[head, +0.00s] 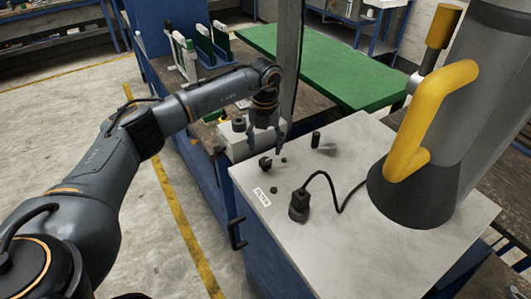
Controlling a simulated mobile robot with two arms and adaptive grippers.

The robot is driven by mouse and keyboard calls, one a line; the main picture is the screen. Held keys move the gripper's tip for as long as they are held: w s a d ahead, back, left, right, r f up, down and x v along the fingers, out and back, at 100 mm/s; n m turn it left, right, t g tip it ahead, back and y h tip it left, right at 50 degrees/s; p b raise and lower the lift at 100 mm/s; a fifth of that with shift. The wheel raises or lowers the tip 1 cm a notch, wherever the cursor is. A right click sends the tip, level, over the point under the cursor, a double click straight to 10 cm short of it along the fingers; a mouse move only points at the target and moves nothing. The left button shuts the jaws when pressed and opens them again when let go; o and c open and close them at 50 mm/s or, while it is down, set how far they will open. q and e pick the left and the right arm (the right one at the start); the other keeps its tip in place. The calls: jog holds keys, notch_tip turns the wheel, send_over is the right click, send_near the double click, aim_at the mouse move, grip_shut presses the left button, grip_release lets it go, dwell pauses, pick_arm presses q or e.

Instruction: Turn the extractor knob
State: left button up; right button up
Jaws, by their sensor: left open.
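A large grey cylindrical arm with a dark conical base (405,197) stands at the right of a white-topped bench (370,255). It carries a yellow loop handle (408,122) and, higher up, a yellow cylindrical knob (444,25) on a metal neck. I cannot tell for certain which part is the extractor knob. Small dark knob-like pieces (265,163) and a short black post (315,139) are on the white top. My left gripper (267,140) is open and empty, fingers down over the bench's far left part, well left of the yellow parts. My right gripper is out of view.
A black plug-like block (299,205) with a cable sits on the white top beside a small label (262,197). A vertical metal post (288,60) rises behind my left gripper. A green board (330,65) lies beyond. Open floor (75,120) is at left.

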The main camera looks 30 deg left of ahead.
aim_at(266, 160)
pick_arm(q)
jog(key=f, duration=0.2)
jog(key=f+p, duration=0.1)
jog(key=f, duration=0.1)
jog(key=shift+w+d+f, duration=0.1)
jog(key=shift+w+f, duration=0.1)
jog(key=shift+f, duration=0.75)
jog(key=shift+c, duration=0.9)
jog(key=c, duration=1)
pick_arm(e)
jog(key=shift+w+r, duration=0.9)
